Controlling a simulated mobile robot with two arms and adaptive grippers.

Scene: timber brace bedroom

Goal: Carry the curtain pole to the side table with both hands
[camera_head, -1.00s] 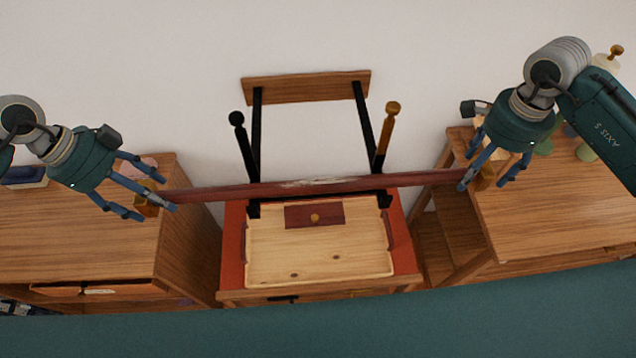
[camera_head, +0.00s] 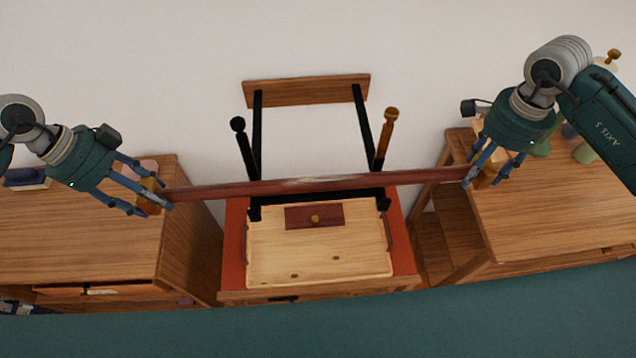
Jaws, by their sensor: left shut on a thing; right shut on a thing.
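The curtain pole (camera_head: 320,185) is a long dark red bar with a pale worn patch near its middle and yellowish-brown ends. It spans almost level across the picture, in front of the chair-like frame. My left gripper (camera_head: 158,197) is shut on the pole's left end, and my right gripper (camera_head: 480,177) is shut on its right end. The fingers partly hide both ends. A small table with a red top (camera_head: 234,262) stands below the middle of the pole. I cannot tell for sure which piece of furniture is the side table.
A pale wooden tray (camera_head: 345,265) with a dark red piece lies on the red top. A black frame with a wooden top rail (camera_head: 310,90) rises behind. Wooden cabinets stand at left (camera_head: 80,235) and right (camera_head: 550,220), with small objects on them.

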